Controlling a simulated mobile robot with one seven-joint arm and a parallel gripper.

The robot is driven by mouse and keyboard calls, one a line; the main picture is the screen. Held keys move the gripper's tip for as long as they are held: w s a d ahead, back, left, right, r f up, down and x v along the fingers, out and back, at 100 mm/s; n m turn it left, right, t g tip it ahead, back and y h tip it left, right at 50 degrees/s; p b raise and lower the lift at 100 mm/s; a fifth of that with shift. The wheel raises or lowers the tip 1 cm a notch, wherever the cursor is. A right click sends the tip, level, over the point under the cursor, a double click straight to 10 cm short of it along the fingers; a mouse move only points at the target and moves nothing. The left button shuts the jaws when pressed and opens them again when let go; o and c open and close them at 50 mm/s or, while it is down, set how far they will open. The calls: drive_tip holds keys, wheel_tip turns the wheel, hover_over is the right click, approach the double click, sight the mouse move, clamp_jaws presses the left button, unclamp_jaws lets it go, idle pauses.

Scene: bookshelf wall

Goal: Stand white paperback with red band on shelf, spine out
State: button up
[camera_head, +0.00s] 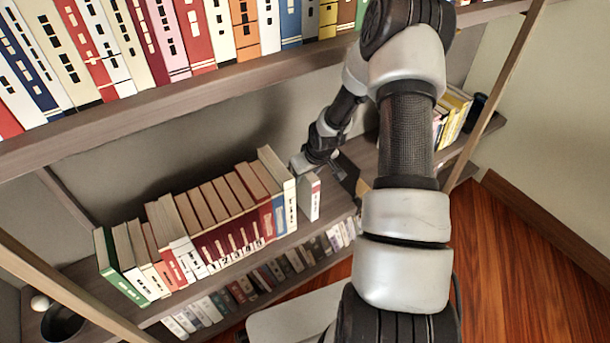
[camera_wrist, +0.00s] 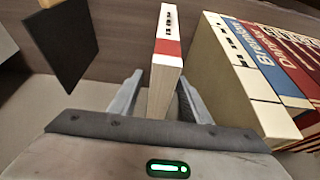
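The white paperback with a red band (camera_head: 313,199) stands upright on the middle shelf, its spine facing out. It is just right of the row's end book, with a narrow gap between them. In the wrist view the paperback (camera_wrist: 168,42) rises between the fingers of my gripper (camera_wrist: 160,92). The fingers look parted, with a visible gap on the left side of the book; contact on the right side is unclear.
A thick white book (camera_head: 290,208) ends the row to the left. A dark plate-like piece (camera_wrist: 62,42) stands at the left in the wrist view. The upper shelf board (camera_head: 200,92) runs above.

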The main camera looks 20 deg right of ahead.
drive_tip(key=p+v, duration=0.5)
drive_tip(key=v, duration=1.2)
drive_tip(key=shift+r, duration=0.25)
